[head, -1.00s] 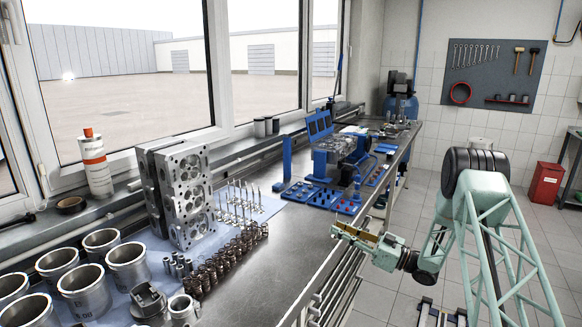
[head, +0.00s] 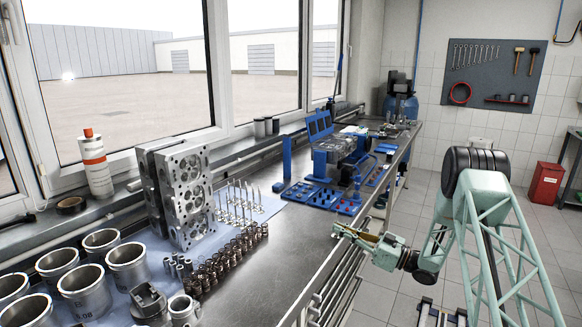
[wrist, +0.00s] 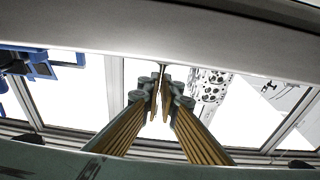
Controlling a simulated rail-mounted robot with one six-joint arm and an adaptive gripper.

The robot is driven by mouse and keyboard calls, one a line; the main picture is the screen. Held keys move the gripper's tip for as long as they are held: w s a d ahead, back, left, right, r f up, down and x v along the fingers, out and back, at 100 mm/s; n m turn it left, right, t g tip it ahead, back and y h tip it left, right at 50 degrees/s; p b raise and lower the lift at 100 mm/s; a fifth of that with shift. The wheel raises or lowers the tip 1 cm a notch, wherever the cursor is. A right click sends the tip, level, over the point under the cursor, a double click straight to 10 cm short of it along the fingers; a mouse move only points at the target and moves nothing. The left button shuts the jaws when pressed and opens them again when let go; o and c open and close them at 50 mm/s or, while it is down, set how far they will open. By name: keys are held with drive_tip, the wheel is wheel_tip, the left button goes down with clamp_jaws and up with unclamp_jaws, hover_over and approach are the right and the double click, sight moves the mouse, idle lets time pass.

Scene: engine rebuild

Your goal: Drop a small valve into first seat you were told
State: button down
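My gripper (head: 350,234) is out over the front edge of the bench, level and pointing left. In the wrist view its two fingers (wrist: 162,100) close on the thin stem of a small valve (wrist: 163,68), whose flared head shows at the top. More valves (head: 238,203) stand upright in rows on the blue mat. Another engine part (head: 340,147) lies in the blue fixture farther along the bench. I cannot tell which seat is meant.
Springs (head: 228,262) stand in rows along the mat's front. Cylinder liners (head: 85,290) and pistons (head: 150,303) fill the near left. A blue tray (head: 318,197) with small parts lies beyond. The bare bench top (head: 290,240) between mat and front edge is clear.

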wheel_tip(320, 180, up, 9)
drive_tip(key=p, duration=0.2)
drive_tip(key=shift+p, duration=0.3)
idle(1.0)
drive_tip(key=shift+f, duration=0.1)
idle(0.3)
drive_tip(key=s+d+r+p, duration=0.2)
drive_tip(key=s+d+r, duration=0.3)
drive_tip(key=d+r, duration=0.3)
drive_tip(key=shift+d+r, duration=0.3)
drive_tip(key=shift+r, duration=0.2)
idle(0.8)
drive_tip(key=shift+s+r+m+p, duration=0.1)
drive_tip(key=shift+m+p, duration=0.4)
drive_tip(key=shift+p, duration=0.25)
drive_tip(key=m+h+p, duration=0.1)
drive_tip(key=m+p, duration=0.3)
drive_tip(key=m+t+p, duration=0.1)
drive_tip(key=m+p, duration=0.3)
drive_tip(key=m+h+p, duration=0.1)
drive_tip(key=m+p, duration=0.3)
drive_tip(key=shift+m+t+h+p, duration=0.3)
drive_tip(key=shift+m+t, duration=0.1)
